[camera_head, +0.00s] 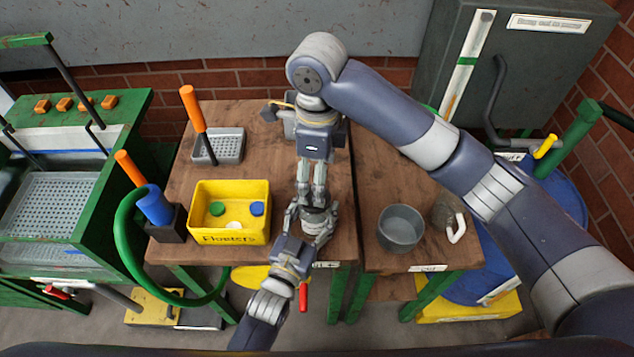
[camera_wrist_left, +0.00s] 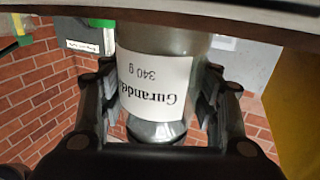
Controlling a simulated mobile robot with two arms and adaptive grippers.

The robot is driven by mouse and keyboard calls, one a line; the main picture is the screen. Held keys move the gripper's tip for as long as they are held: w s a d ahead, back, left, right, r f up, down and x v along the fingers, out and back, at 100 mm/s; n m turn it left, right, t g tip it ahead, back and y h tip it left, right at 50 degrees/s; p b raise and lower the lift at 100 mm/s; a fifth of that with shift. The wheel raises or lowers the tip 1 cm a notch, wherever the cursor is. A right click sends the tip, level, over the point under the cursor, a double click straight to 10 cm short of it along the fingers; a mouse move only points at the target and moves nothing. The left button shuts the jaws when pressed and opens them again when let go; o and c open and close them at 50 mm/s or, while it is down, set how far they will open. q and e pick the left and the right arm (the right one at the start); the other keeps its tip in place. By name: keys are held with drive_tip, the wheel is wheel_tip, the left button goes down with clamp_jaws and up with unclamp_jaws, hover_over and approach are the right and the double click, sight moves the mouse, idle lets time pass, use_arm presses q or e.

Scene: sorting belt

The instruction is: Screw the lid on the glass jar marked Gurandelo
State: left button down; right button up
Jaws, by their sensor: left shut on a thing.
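The glass jar (camera_wrist_left: 150,45) fills the middle of the left wrist view. Its white label (camera_wrist_left: 155,85) reads "Gurande..." and "340 g", upside down in that picture. My left gripper (camera_wrist_left: 158,105) has a finger on each side of the jar and is shut on it. In the head view my left gripper (camera_head: 313,219) is at the table's front edge, with the jar mostly hidden. My right gripper (camera_head: 313,188) points down just above it, its fingers close together. I cannot tell whether it holds the lid.
A yellow "Floaters" bin (camera_head: 231,238) with small coloured discs stands left on the wooden table (camera_head: 255,120). A grey perforated tray (camera_head: 229,146) is behind it. A grey round bowl (camera_head: 401,229) and a mug (camera_head: 449,216) stand to the right. My right arm crosses above the right side.

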drive_tip(key=shift+r, duration=0.85)
use_arm(q)
drive_tip(key=shift+c, duration=2.4)
unclamp_jaws()
drive_tip(key=shift+s, duration=0.1)
drive_tip(key=v, duration=1.1)
drive_tip(key=shift+s+a, duration=0.2)
drive_tip(key=shift+s, duration=0.15)
drive_tip(key=shift+f, duration=0.1)
